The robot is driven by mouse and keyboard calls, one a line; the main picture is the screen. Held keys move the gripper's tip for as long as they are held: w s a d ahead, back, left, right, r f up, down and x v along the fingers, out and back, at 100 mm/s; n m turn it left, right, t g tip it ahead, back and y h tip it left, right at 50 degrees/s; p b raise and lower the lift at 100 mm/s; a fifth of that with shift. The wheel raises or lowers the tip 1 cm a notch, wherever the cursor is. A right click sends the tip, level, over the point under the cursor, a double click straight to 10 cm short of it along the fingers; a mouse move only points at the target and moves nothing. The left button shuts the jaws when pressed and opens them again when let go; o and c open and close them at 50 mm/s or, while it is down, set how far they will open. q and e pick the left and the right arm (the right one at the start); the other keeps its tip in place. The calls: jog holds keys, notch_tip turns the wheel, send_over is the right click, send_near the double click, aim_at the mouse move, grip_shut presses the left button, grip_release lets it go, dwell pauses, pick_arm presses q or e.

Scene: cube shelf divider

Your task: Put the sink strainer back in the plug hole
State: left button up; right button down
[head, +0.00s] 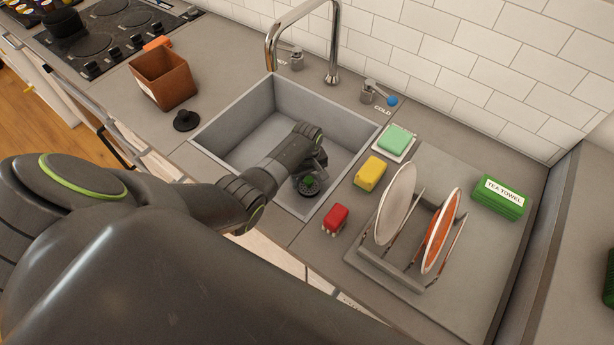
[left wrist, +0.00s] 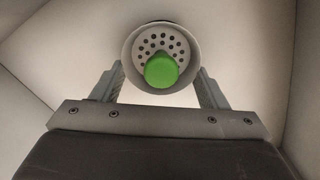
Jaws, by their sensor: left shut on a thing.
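The sink strainer (left wrist: 150,42) is a pale round piece with small holes and a green knob (left wrist: 162,70). It shows between the two fingers of my left gripper (left wrist: 160,88) in the left wrist view. In the head view my left gripper (head: 317,168) reaches down into the grey sink (head: 250,140), shut on the strainer. The green knob (head: 308,181) shows just below the gripper, with a dark round shape around it near the sink's front right corner. The plug hole is not clearly visible, and I cannot tell whether the strainer touches it. My right gripper is out of view.
A tap (head: 332,50) arches over the back of the sink. A brown pot (head: 163,78) and black plug (head: 186,120) stand at left. A yellow sponge (head: 370,174), red item (head: 335,218), green soap (head: 397,138) and dish rack (head: 385,268) with plates are close on the right.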

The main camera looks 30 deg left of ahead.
pick_arm(q)
jog(key=shift+f, duration=0.35)
jog(key=o, duration=1.4)
jog(key=shift+c, duration=0.2)
jog(key=shift+r, duration=0.1)
jog(key=shift+r, duration=0.25)
notch_tip(320, 180, up, 17)
jog(key=shift+f, duration=0.15)
